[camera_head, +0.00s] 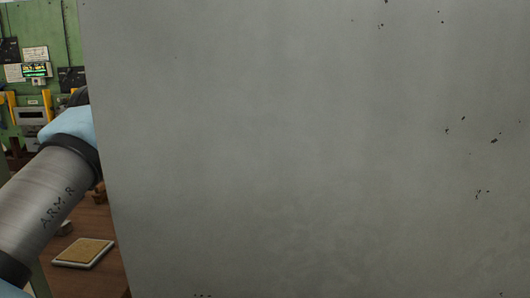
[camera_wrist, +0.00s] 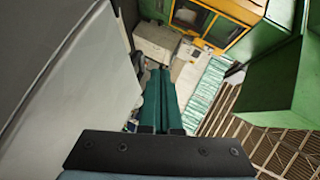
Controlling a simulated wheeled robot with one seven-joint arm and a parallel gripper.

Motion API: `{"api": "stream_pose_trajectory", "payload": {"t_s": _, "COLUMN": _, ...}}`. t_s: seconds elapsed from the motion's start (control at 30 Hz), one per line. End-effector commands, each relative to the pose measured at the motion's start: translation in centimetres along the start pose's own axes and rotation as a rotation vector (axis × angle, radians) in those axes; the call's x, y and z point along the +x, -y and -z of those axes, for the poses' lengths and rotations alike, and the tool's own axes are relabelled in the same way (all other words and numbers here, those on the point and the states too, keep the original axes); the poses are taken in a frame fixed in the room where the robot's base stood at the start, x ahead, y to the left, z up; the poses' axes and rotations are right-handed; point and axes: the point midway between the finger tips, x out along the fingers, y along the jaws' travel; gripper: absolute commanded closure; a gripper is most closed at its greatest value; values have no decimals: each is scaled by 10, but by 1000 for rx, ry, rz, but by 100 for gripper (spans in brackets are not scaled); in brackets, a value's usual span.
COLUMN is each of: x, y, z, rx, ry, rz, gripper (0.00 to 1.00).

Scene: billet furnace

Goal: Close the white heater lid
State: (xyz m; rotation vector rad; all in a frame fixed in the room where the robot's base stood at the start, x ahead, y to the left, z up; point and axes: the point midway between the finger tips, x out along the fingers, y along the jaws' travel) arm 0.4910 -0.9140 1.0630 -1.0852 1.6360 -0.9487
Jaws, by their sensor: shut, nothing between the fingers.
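A large pale grey-white panel with dark chips (camera_head: 310,150), which looks like the white heater lid, stands upright and fills most of the head view. Its left edge is visible; hinge and heater body are not. In the wrist view a pale panel, probably the same lid (camera_wrist: 65,60), fills the left side. My gripper (camera_wrist: 160,72) has its two green fingers together, empty, to the right of this panel; a gap between panel and fingers narrows toward the fingertips, and I cannot tell whether they touch. In the head view the panel hides my gripper.
A wooden surface with a framed tan pad (camera_head: 84,253) lies at lower left. A green wall with a small lit display (camera_head: 37,70) is behind it. The wrist view shows a yellow-framed machine (camera_wrist: 215,22), a green box (camera_wrist: 275,80) at right and a slatted floor (camera_wrist: 265,140).

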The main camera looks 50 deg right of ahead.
Motion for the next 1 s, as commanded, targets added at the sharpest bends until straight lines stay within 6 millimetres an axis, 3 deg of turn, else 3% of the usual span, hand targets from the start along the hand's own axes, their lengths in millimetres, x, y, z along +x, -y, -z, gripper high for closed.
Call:
{"api": "stream_pose_trajectory", "payload": {"t_s": 0.77, "x": 8, "y": -11, "z": -8, "rx": 2, "ry": 0, "rz": 2, "gripper": 100}}
{"api": "stream_pose_trajectory", "payload": {"t_s": 1.0, "x": -12, "y": -12, "z": -10, "rx": 3, "ry": 1, "rz": 3, "gripper": 100}}
